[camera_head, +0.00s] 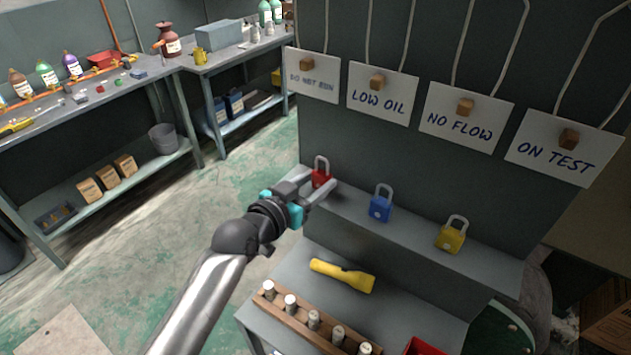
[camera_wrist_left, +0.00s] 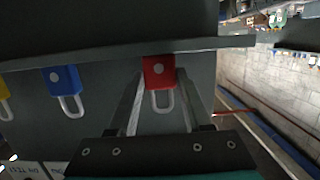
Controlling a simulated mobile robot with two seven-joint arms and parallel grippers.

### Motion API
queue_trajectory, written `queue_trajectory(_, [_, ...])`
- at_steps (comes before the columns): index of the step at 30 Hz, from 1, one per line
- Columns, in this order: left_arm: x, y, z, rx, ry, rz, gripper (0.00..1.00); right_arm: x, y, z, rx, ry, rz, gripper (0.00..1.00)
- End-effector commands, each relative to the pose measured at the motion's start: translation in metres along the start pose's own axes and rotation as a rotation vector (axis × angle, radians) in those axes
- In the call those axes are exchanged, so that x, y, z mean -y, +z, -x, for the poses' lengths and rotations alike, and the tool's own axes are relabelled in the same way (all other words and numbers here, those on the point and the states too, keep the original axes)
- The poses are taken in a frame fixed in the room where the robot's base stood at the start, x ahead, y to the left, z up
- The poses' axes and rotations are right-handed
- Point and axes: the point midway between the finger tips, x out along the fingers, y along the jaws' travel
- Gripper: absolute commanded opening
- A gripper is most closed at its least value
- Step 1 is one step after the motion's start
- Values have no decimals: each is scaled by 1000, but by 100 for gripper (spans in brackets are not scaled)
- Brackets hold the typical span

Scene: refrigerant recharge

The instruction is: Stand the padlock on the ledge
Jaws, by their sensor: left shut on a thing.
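The red padlock (camera_head: 321,178) is at the left end of the grey ledge (camera_head: 350,203), upright with its shackle up. My left gripper (camera_head: 313,186) is shut on it, with a finger on each side of its body. The left wrist view is upside down and shows the red padlock (camera_wrist_left: 158,72) between the fingers (camera_wrist_left: 158,95), its base close to the ledge (camera_wrist_left: 110,60). I cannot tell whether the base touches the ledge. My right gripper is not in view.
A blue padlock (camera_head: 381,205) and a yellow padlock (camera_head: 452,236) stand farther right on the ledge. Hanging signs (camera_head: 383,93) are on the panel above. A yellow flashlight (camera_head: 342,275) and a wooden rack (camera_head: 300,322) of small cylinders lie on the surface below.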

Motion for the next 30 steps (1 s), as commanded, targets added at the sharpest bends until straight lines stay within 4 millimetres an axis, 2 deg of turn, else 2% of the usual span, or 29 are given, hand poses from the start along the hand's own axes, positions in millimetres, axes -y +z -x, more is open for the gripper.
queue_trajectory(3, [0, 2, -1, -2, 0, -1, 5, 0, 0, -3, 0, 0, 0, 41])
queue_trajectory(4, [0, 4, -1, 0, 0, 0, 51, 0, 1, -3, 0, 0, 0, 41])
queue_trajectory(12, [0, 2, 0, 0, 0, 0, 79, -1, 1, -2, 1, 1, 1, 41])
queue_trajectory(22, [0, -2, 1, -1, 0, 0, 79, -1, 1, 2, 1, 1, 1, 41])
queue_trajectory(26, [1, 1, 13, 1, -1, -2, 79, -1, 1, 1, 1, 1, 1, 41])
queue_trajectory(30, [0, 0, 35, 2, 0, -2, 79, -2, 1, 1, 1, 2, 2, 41])
